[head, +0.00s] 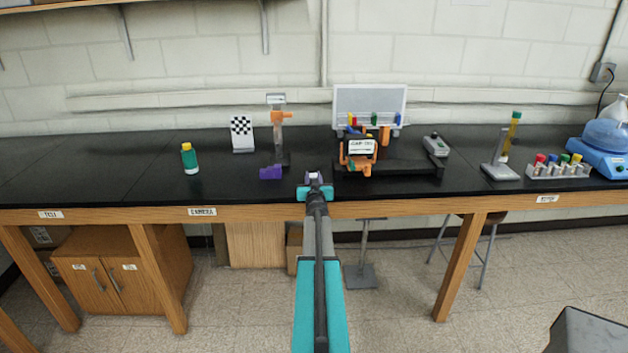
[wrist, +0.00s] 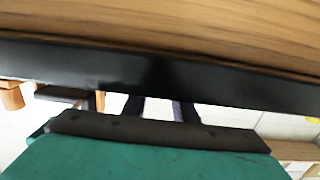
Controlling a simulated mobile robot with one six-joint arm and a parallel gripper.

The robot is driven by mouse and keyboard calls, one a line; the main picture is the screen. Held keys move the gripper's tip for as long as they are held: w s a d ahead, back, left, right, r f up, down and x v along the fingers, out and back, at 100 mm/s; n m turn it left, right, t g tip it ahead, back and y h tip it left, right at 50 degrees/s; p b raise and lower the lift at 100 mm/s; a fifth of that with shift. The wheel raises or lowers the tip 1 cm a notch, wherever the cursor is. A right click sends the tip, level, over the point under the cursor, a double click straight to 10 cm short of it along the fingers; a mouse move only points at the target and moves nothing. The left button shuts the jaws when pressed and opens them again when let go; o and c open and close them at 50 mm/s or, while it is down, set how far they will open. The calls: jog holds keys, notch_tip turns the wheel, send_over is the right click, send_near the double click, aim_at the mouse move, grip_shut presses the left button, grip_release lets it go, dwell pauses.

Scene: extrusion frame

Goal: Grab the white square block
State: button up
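A small white patch (head: 313,175), which may be the white square block, shows at the front edge of the black bench top in the head view. My gripper (head: 314,181) is right at it, with dark purplish fingertips on either side of the patch. I cannot tell whether the fingers touch it. In the wrist view, two dark finger shapes of my gripper (wrist: 160,108) show beyond its dark bar, with a pale gap between them. I cannot tell whether that gap is a block or background.
The bench's wooden front edge (wrist: 160,30) runs close across the wrist view. A purple block (head: 271,172) lies left of my gripper. A black stand with orange parts (head: 360,148) is to the right. A green bottle (head: 189,160) and checkered board (head: 242,133) stand farther left.

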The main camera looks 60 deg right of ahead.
aim_at(313, 175)
jog(key=c, duration=0.4)
jog(key=shift+r+p, duration=0.3)
jog(key=shift+r, duration=1.35)
jog(key=shift+s+a+r, duration=0.1)
jog(key=shift+a+r, duration=0.1)
jog(key=v, duration=0.7)
jog(key=b+v, duration=0.1)
jog(key=v, duration=0.7)
jog(key=shift+a+r, duration=0.25)
jog(key=shift+a, duration=0.15)
